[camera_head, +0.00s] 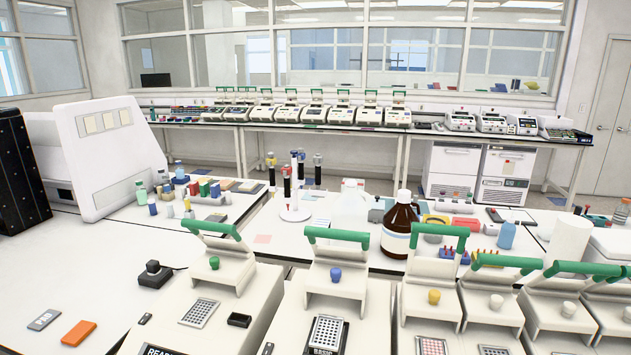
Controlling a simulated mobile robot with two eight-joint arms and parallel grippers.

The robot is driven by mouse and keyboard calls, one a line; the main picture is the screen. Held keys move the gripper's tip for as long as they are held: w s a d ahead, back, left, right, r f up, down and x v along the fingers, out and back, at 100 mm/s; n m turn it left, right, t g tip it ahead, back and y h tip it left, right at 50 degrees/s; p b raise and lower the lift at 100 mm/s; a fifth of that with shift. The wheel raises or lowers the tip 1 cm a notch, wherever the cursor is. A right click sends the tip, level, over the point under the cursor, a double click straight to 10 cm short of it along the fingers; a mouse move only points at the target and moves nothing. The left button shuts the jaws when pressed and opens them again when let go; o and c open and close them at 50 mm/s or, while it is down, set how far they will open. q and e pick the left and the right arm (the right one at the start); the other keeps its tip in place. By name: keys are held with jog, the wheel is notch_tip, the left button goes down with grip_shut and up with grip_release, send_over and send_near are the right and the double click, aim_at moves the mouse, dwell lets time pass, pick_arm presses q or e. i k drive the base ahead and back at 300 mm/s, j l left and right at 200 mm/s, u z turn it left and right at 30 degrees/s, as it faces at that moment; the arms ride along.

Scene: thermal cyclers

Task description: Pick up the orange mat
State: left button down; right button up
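An orange flat rectangular piece (78,333) lies on the white table at the lower left, near the bottom edge of the view. It looks like a thin slab with rounded corners, and nothing covers it. A grey piece of similar shape (44,319) lies just to its left, apart from it. A pale peach flat square (263,239) lies on the table farther back, near the middle. Neither of my grippers shows in the head view.
Thermal cyclers with green handles (337,234) fill the front from centre to right. A small black device (155,274) stands behind and right of the orange piece. A large white instrument (97,151) stands at the back left. The table around the orange piece is mostly clear.

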aim_at(79, 333)
jog(key=k+l+u, duration=0.1)
jog(key=u, duration=1.45)
jog(key=i+j+z, duration=0.1)
jog(key=z, duration=0.25)
jog(key=i+j+z, duration=0.1)
jog(key=j+z, duration=0.25)
jog(key=i+j+z, duration=0.1)
jog(key=z, duration=0.25)
jog(key=i+j+z, duration=0.15)
jog(key=j, duration=0.4)
jog(key=j+z, duration=0.15)
jog(key=j, duration=0.95)
jog(key=i+j, duration=0.1)
jog(key=j, duration=0.45)
jog(key=i+j, duration=0.4)
jog(key=i, duration=0.15)
jog(key=z, duration=0.05)
